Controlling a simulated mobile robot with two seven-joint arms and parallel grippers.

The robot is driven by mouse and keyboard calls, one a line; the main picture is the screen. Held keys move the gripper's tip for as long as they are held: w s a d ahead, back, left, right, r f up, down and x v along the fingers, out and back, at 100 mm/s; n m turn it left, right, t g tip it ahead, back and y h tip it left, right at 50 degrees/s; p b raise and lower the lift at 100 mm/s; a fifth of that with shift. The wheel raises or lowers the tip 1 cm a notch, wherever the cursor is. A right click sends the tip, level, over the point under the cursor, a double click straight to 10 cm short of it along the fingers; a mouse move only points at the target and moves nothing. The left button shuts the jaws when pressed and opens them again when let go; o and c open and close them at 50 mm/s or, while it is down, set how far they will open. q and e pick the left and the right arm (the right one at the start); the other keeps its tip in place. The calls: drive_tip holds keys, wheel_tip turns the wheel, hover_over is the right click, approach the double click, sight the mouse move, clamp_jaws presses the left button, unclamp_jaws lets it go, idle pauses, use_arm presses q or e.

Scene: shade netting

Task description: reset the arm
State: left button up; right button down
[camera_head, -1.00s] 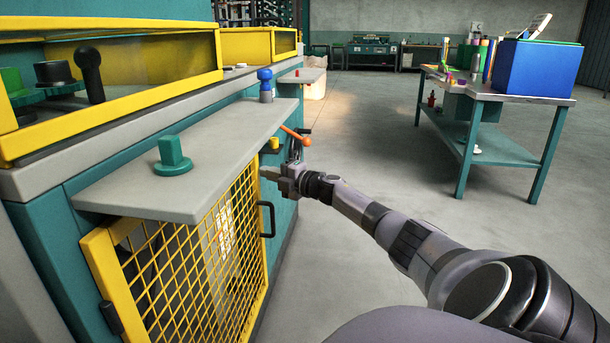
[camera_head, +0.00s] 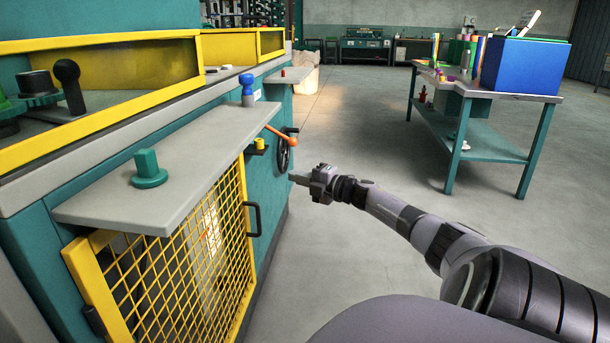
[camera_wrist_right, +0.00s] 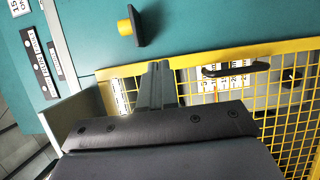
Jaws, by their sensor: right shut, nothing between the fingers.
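My right gripper (camera_head: 300,179) is shut and empty. In the head view it hangs in free air to the right of the teal machine (camera_head: 268,190), apart from it. In the right wrist view its closed fingers (camera_wrist_right: 156,88) point toward the top yellow edge of the mesh door (camera_wrist_right: 290,110). The door also shows in the head view (camera_head: 190,262), with a black handle (camera_head: 252,219). My left gripper is in neither view.
An orange-tipped lever (camera_head: 281,136) and a black handwheel (camera_head: 284,152) stick out of the machine. A grey shelf (camera_head: 195,175) carries a green knob (camera_head: 149,168). A workbench (camera_head: 480,95) with a blue bin (camera_head: 525,65) stands at right. The floor between is clear.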

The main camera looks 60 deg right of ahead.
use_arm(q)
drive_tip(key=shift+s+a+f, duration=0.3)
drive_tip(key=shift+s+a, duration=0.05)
use_arm(e)
drive_tip(key=shift+s+d, duration=0.35)
drive_tip(key=shift+s, duration=0.45)
